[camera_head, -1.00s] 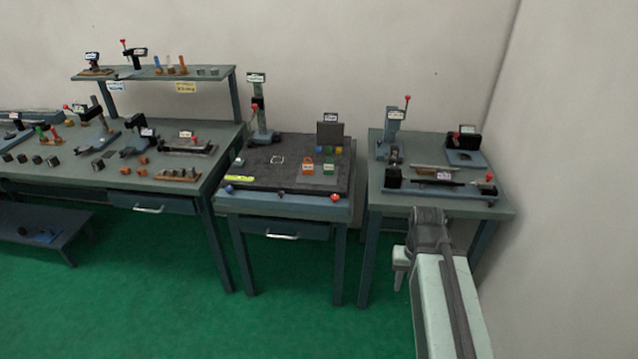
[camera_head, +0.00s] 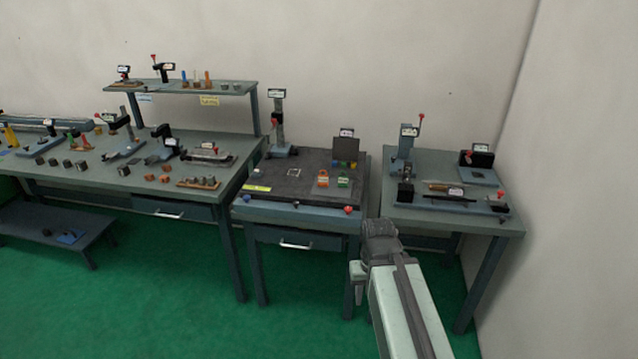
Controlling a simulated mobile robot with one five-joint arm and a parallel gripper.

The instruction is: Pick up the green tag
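The green tag (camera_head: 343,180) is small and stands on the dark top of the middle table (camera_head: 285,178), near its right side. An orange tag (camera_head: 323,179) of similar shape is just left of it. My gripper (camera_head: 358,287) is at the end of my pale arm, which reaches up from the bottom of the picture. It is in front of the middle and right tables, well apart from the green tag. The fingers are too small and turned away to show whether they are open.
A dark upright panel (camera_head: 346,149) with small coloured pieces stands behind the tags. A post fixture (camera_head: 280,130) stands at the back left of the middle table. The right table (camera_head: 440,212) holds several fixtures; the long left bench (camera_head: 110,180) is crowded. Green floor is open in front.

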